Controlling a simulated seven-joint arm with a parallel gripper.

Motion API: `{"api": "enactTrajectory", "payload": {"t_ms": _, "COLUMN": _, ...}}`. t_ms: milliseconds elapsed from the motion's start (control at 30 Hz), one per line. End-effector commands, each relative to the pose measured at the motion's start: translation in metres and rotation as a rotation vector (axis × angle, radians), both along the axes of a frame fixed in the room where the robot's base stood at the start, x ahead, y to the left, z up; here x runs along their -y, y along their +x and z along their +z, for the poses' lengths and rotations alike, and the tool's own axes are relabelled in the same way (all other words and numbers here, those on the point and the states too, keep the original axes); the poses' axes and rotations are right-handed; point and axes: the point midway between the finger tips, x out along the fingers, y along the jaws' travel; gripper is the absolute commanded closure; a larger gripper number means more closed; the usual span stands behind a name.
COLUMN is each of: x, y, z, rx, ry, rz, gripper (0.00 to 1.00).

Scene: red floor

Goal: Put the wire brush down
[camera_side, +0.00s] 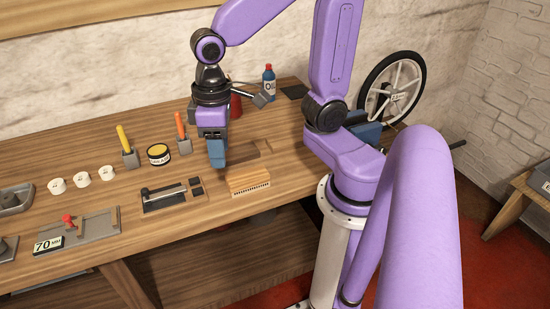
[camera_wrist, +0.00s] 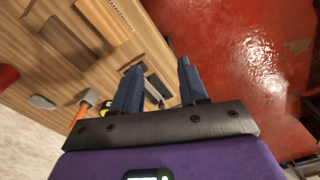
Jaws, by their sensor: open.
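What looks like the wire brush, a light wooden block with a row of tufts along its front edge (camera_side: 248,178), lies on the workbench (camera_side: 285,135) in the side view. It also shows near the top of the wrist view (camera_wrist: 100,18). My gripper (camera_side: 217,160) points down over the bench, just left of and behind the block in the side view. In the wrist view its two blue fingers (camera_wrist: 160,68) are spread apart with nothing between them. The block is outside the fingers and apart from them.
A dark brown wooden piece (camera_side: 248,155) lies behind the block. A dark tray with tools (camera_side: 165,196) is left of it. A yellow-lidded tin (camera_side: 159,153), upright-handled tools and a blue bottle (camera_side: 268,82) stand further back. The bench's front edge is near the block.

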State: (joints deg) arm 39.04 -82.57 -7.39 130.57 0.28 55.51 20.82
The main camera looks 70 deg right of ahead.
Motion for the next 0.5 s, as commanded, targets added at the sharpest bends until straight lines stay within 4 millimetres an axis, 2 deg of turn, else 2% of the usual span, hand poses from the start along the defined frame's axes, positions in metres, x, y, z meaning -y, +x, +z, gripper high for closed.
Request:
{"api": "enactTrajectory", "payload": {"t_ms": 100, "x": 0.004, "y": -0.037, "z": -0.004, "rx": 0.005, "ry": 0.000, "rz": 0.219, "gripper": 0.57}}
{"api": "enactTrajectory", "payload": {"t_ms": 300, "x": 0.015, "y": -0.084, "z": -0.013, "rx": 0.011, "ry": 0.000, "rz": 0.531, "gripper": 0.57}}
{"api": "enactTrajectory", "payload": {"t_ms": 500, "x": 0.023, "y": -0.106, "z": -0.017, "rx": 0.016, "ry": -0.001, "rz": 0.686, "gripper": 0.57}}
